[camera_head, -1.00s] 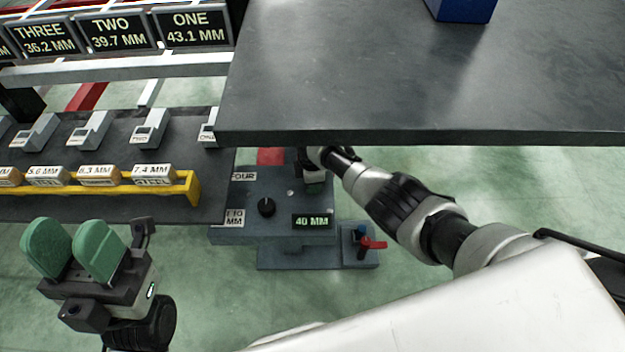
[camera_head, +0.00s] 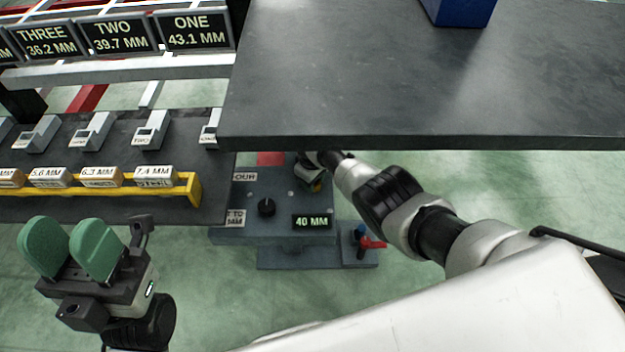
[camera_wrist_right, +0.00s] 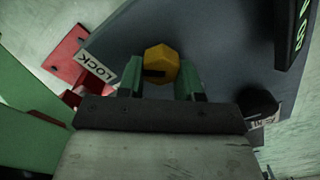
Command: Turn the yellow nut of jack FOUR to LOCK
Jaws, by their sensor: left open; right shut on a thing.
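The yellow nut (camera_wrist_right: 160,62) sits between the two green fingers of my right gripper (camera_wrist_right: 160,84) in the right wrist view. The gripper is shut on it. A white LOCK label (camera_wrist_right: 97,66) lies left of the nut, beside the left finger. In the head view, jack FOUR's grey unit (camera_head: 290,243) stands below the dark tabletop. My right gripper (camera_head: 312,178) reaches its back right part, with a speck of yellow showing; the fingertips are hard to make out. My left gripper (camera_head: 70,250) is open and empty at the lower left, away from the jack.
The dark tabletop (camera_head: 400,90) overhangs near my right wrist. The unit carries a black knob (camera_head: 267,207), a 40 MM display (camera_head: 312,222) and a red-handled valve (camera_head: 372,243). A yellow rack (camera_head: 193,190) with labelled blocks stands on the left bench. Green floor is free at right.

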